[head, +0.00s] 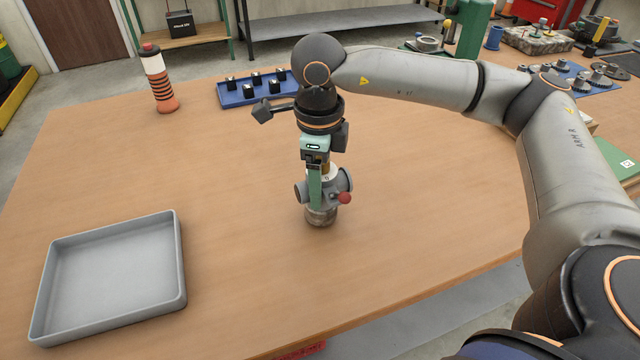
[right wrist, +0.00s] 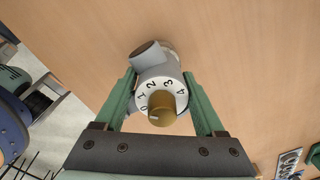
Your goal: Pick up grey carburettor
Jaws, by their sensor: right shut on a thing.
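The grey carburettor (head: 339,183) stands upright on the wooden table in the head view, with a red knob on its side and a darker metal base. In the right wrist view the carburettor (right wrist: 150,56) shows a white numbered dial with a brass knob on top. My right gripper (head: 320,190) comes down from above and is shut on the carburettor, with one green finger on each side of it. The same right gripper (right wrist: 160,95) shows in the right wrist view. Whether the base touches the table is hard to tell. My left gripper is not in view.
An empty grey tray (head: 110,318) lies at the left front of the table (head: 420,260). Gears and other parts crowd the back right. The table around the carburettor is clear.

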